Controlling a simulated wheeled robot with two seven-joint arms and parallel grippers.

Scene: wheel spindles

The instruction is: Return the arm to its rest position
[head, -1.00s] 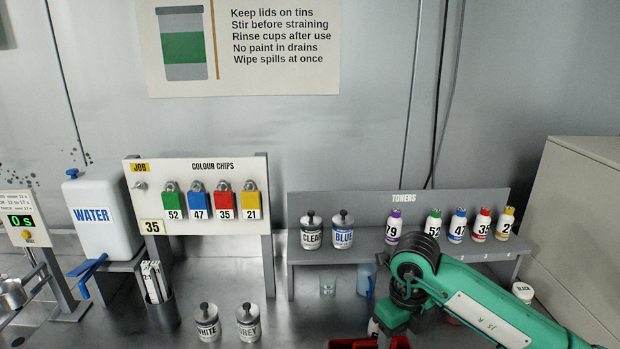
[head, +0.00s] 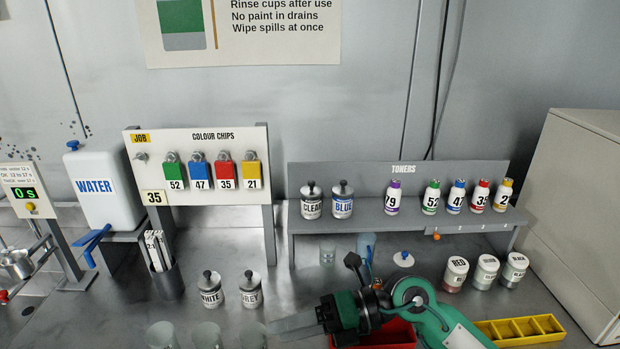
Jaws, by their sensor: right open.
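My right arm, green with dark joints, comes in from the lower right and is bent low over the bench. My right gripper (head: 288,326) points left near the bottom edge, in front of the WHITE and GREY tins. Its grey fingers are seen from the side and look empty; the gap between them is hard to see. The arm partly hides a red tray (head: 402,335). My left gripper is not in view.
The WHITE tin (head: 210,292), GREY tin (head: 250,291) and several clear cups (head: 206,336) stand near the gripper. The toner shelf (head: 400,222) is behind. Jars (head: 486,271) and a yellow tray (head: 520,329) are at the right; a water tank (head: 103,190) is at the left.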

